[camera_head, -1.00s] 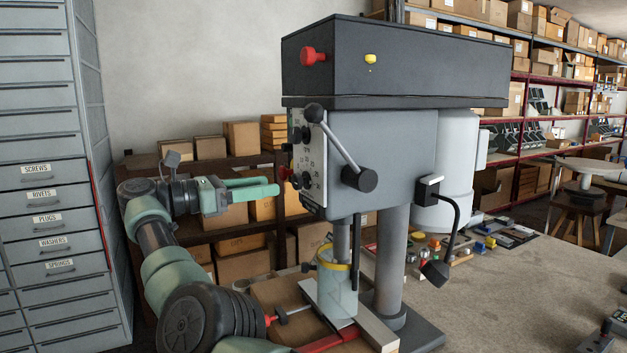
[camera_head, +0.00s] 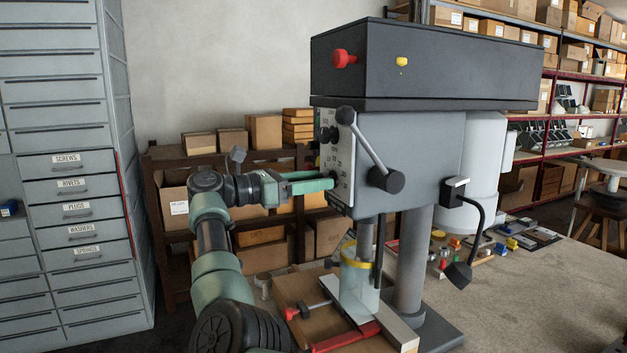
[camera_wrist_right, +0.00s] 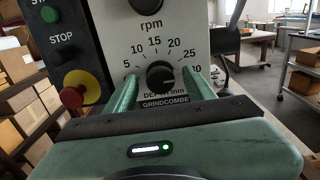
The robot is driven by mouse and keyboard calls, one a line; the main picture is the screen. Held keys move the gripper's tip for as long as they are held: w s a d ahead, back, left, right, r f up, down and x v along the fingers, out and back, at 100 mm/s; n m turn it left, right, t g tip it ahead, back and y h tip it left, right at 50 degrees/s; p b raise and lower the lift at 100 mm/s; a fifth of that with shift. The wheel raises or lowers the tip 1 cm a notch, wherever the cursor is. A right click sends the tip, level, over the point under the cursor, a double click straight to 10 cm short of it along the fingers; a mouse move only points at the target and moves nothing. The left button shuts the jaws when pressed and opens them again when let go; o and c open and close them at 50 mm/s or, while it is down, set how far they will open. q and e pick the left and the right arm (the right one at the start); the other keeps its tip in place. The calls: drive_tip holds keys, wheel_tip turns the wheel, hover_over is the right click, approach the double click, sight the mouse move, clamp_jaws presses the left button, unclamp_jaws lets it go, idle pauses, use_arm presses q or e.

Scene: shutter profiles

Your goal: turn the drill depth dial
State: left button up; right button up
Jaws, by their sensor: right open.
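The black drill depth dial (camera_wrist_right: 160,75) sits on the white scale plate of the drill press, above the words DEPTH mm and below an rpm scale. My right gripper (camera_wrist_right: 163,78) is open, with one green finger on each side of the dial; I cannot tell whether they touch it. In the head view my right gripper (camera_head: 330,182) reaches from the left to the front panel of the grey drill press (camera_head: 420,150), and the depth dial is hard to make out there. My left gripper is not in view.
A red stop button (camera_wrist_right: 72,96) stands out left of the dial. The feed lever (camera_head: 372,145) projects from the drill's side. A vise with a red handle (camera_head: 292,313) is below. A drawer cabinet (camera_head: 70,150) stands left; shelves with boxes are behind.

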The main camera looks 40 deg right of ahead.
clamp_jaws()
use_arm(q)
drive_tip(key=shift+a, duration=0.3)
use_arm(e)
drive_tip(key=shift+n, duration=0.3)
use_arm(q)
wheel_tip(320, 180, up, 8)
drive_tip(key=p, duration=0.7)
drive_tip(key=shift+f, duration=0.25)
use_arm(e)
drive_tip(key=shift+w+f+n, duration=0.1)
drive_tip(key=shift+n, duration=5.7)
drive_tip(key=shift+w+f+n, duration=0.1)
drive_tip(key=shift+n, duration=5.7)
use_arm(q)
drive_tip(key=shift+p, duration=0.3)
use_arm(e)
drive_tip(key=shift+f, duration=0.1)
